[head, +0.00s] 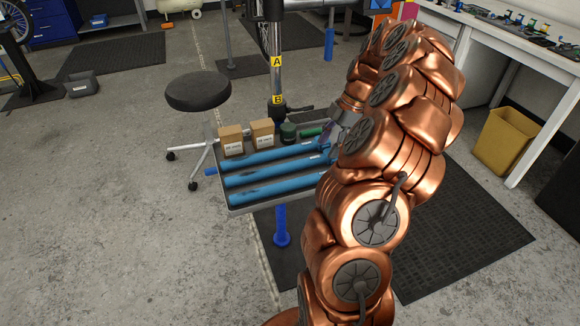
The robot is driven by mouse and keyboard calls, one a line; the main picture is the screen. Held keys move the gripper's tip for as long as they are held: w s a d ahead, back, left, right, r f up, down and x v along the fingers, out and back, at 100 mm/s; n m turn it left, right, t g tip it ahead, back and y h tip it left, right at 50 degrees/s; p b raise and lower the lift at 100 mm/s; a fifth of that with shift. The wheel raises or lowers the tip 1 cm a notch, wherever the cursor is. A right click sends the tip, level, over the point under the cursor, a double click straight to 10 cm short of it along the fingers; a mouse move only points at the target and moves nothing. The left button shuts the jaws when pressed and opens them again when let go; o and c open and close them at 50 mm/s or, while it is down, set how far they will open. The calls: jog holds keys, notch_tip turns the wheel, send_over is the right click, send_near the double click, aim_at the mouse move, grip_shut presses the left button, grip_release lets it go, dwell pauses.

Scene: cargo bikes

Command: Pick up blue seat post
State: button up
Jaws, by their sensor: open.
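Three long light-blue tubes lie side by side in a grey tray (243,211): a back tube (265,156), a middle tube (262,173) and a front tube (265,192). A shorter, darker blue post (281,226) stands upright in front of the tray, with a wider foot at its bottom. I cannot tell from this view which of these is the seat post. My gripper (330,136) is open over the back right part of the tray, near the right end of the back tube. My arm partly hides the gripper and the tray's right side.
Two cardboard boxes (232,141) (262,133), a dark green round item (288,131) and a green cylinder (311,131) sit at the tray's back. A black stool (198,90) stands left. A workbench (500,55) and yellow bin (503,140) are right.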

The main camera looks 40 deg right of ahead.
aim_at(323, 155)
jog(key=x, duration=0.4)
jog(key=shift+d+f, duration=0.1)
jog(key=shift+f, duration=0.1)
grip_shut()
